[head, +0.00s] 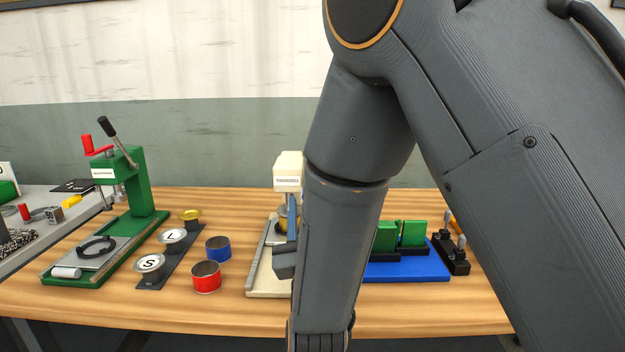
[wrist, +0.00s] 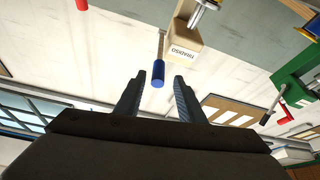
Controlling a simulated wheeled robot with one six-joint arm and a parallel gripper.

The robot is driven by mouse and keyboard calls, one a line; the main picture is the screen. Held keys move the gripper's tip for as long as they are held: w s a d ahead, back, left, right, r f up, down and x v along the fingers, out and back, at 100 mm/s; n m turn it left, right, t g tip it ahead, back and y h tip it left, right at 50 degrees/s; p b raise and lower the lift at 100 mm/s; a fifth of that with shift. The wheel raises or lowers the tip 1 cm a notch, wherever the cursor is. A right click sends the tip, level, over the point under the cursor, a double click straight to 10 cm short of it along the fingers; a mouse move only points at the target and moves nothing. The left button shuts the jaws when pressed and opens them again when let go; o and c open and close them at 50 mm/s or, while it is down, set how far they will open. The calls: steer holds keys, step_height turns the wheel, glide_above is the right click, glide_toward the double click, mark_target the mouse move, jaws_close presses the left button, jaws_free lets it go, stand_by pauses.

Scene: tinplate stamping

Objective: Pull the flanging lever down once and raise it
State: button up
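A cream bench machine (head: 288,172) stands mid-table, largely hidden behind my arm in the head view. It also shows upside down in the wrist view (wrist: 182,38). A thin lever with a blue cylindrical grip (wrist: 158,75) extends from beside it in the wrist view. No marking shows that this is the flanging lever. My gripper (wrist: 159,78) is open, with the blue grip between its fingertips and a gap on both sides.
A green press (head: 140,185) with black and red handles stands at left. Beside it are a black strip (head: 172,258) with round dies, a blue ring (head: 218,249) and a red ring (head: 206,277). A blue tray (head: 410,271) with green blocks lies right of my arm.

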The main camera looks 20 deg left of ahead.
steer(key=shift+w+a+r, duration=0.25)
steer(key=shift+w+a, duration=0.05)
steer(key=shift+w, duration=0.2)
steer(key=x, duration=0.1)
steer(key=p+x, duration=0.1)
steer(key=x, duration=0.3)
steer(key=shift+w+d, duration=0.15)
steer(key=shift+d, duration=0.15)
steer(key=shift+p+x, duration=0.35)
steer(key=shift+x, duration=0.5)
steer(key=shift+a, duration=0.1)
steer(key=shift+c, duration=0.2)
jaws_close()
